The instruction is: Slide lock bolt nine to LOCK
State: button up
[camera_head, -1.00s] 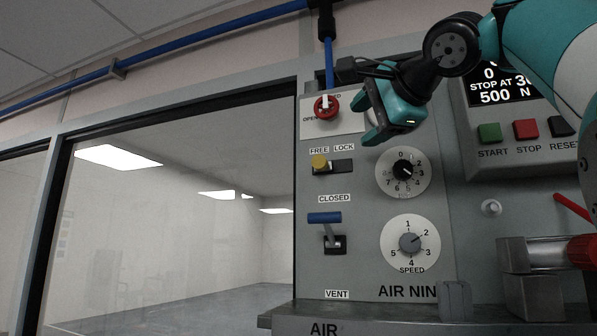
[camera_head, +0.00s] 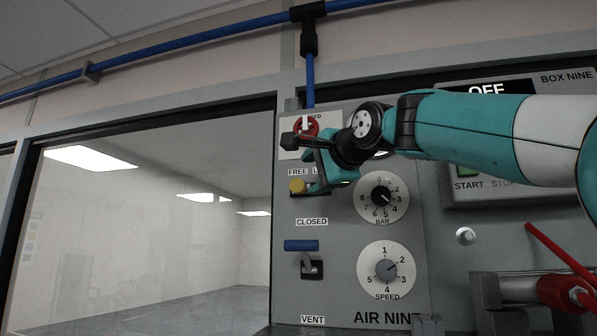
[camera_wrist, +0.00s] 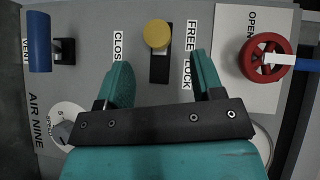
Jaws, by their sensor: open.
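Lock bolt nine has a yellow knob (camera_head: 297,186) on a dark slot plate, and it sits at the left end under the FREE label (camera_head: 297,172). In the wrist view the yellow knob (camera_wrist: 157,33) is at the FREE end of the black slot (camera_wrist: 160,68). My gripper (camera_head: 319,182) is at the panel just right of the knob and covers most of the LOCK label. In the wrist view my gripper (camera_wrist: 160,62) is open, with one finger on each side of the slot; the knob stands beyond the fingertips, not clasped.
The red valve wheel (camera_head: 306,127) with a white handle is just above. The blue VENT lever (camera_head: 301,246) is below, and it also shows in the wrist view (camera_wrist: 39,42). BAR dial (camera_head: 382,197) and SPEED dial (camera_head: 387,269) are to the right. The window is left.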

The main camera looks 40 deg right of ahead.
aim_at(301, 184)
jog(key=w, duration=0.2)
jog(key=w+f+p, duration=0.1)
jog(key=w, duration=0.1)
jog(key=w+d+p, duration=0.1)
jog(key=w, duration=0.2)
jog(key=shift+w+f, duration=0.1)
jog(key=shift+f, duration=0.05)
